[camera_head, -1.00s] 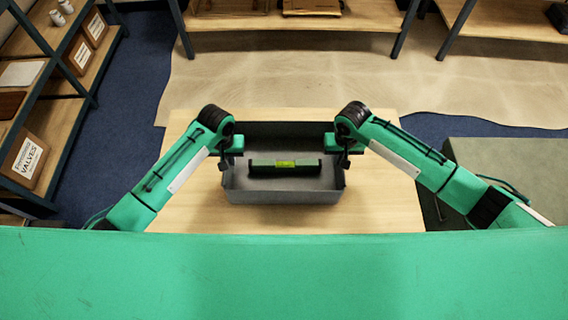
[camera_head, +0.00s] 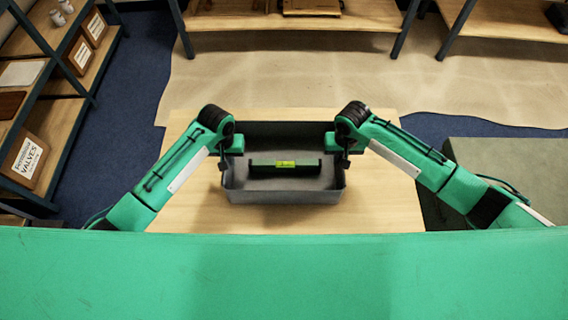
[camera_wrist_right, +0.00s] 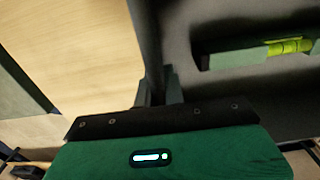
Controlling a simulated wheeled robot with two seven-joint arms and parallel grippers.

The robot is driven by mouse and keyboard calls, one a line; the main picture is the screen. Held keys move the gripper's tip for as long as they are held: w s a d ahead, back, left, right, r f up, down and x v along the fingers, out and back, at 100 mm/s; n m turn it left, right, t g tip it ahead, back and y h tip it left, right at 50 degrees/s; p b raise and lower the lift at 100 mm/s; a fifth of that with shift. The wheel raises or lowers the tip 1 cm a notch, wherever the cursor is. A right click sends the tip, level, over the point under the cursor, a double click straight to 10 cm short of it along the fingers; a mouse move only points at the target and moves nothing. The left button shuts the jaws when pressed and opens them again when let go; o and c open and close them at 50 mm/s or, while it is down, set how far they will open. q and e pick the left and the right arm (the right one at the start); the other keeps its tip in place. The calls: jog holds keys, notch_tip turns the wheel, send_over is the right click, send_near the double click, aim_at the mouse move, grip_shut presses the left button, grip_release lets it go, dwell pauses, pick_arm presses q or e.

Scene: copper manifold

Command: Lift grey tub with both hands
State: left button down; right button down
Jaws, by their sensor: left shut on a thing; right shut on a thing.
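The grey tub (camera_head: 284,197) is over the wooden table in the middle of the head view, roughly level. A green spirit level with a yellow vial (camera_head: 285,164) lies inside it; its end also shows in the right wrist view (camera_wrist_right: 238,58). My left gripper (camera_head: 224,163) is shut on the tub's left wall. My right gripper (camera_head: 343,162) is shut on its right wall; the right wrist view shows the fingers (camera_wrist_right: 158,88) on either side of that wall (camera_wrist_right: 146,40). I cannot tell whether the tub's base touches the table.
The wooden table top (camera_head: 385,205) is bare around the tub. A grey-green surface (camera_head: 515,165) stands to the right. A shelf with boxes (camera_head: 28,160) is at the left, and benches (camera_head: 290,22) stand at the back. Brown sheeting covers the floor behind the table.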

pick_arm(q)
jog(key=shift+r, duration=0.2)
pick_arm(e)
jog(key=shift+r, duration=0.2)
